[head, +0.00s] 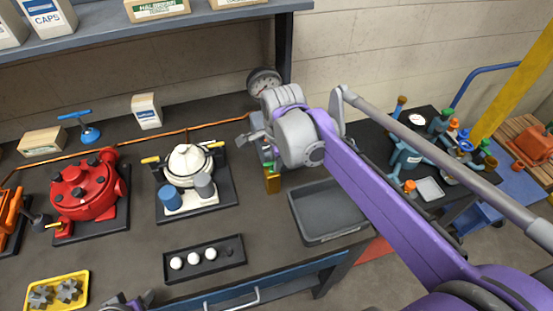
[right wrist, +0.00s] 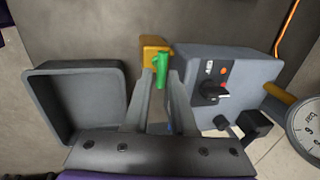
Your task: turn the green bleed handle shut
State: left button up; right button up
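The green bleed handle (right wrist: 160,68) sits on a brass-coloured block (right wrist: 154,50) in the right wrist view. In the head view the handle (head: 268,164) shows just below my right gripper (head: 258,138), at the bench's right end. My right gripper (right wrist: 160,78) has its two fingers spread, with the handle between or just beyond their tips. Narrow gaps seem to show beside it; contact cannot be made out. A grey box (right wrist: 235,85) with a black knob stands beside the handle. Only a small part of my left gripper (head: 126,302) shows at the bottom edge of the head view.
An empty grey tray (head: 325,232) lies right of the handle. A round gauge (head: 264,82) stands behind. A black tray (head: 237,273) holds white balls.

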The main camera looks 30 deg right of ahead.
jog(key=shift+o, duration=1.4)
jog(key=shift+r, duration=0.1)
notch_tip(320, 180, up, 10)
jog(key=s, duration=0.2)
jog(key=shift+a+r+p, duration=0.2)
jog(key=shift+a+p, duration=0.05)
jog(key=shift+p, duration=0.05)
jog(key=s+a+f+n+t, duration=0.1)
jog(key=s+a+f+n, duration=0.1)
jog(key=f+n, duration=0.3)
jog(key=s+a+f+n+t, duration=0.1)
jog(key=s+a+f+n, duration=0.1)
jog(key=s+f+n, duration=0.3)
jog(key=s+a+f+n+t, duration=0.1)
jog(key=s+a+f+n, duration=0.2)
jog(key=f+n, duration=0.4)
jog(key=shift+s+f+n+t+y, duration=0.15)
jog(key=shift+n, duration=0.85)
jog(key=shift+s+f+n+t+y, duration=0.1)
jog(key=shift+n+t+y, duration=0.05)
jog(key=shift+n, duration=0.85)
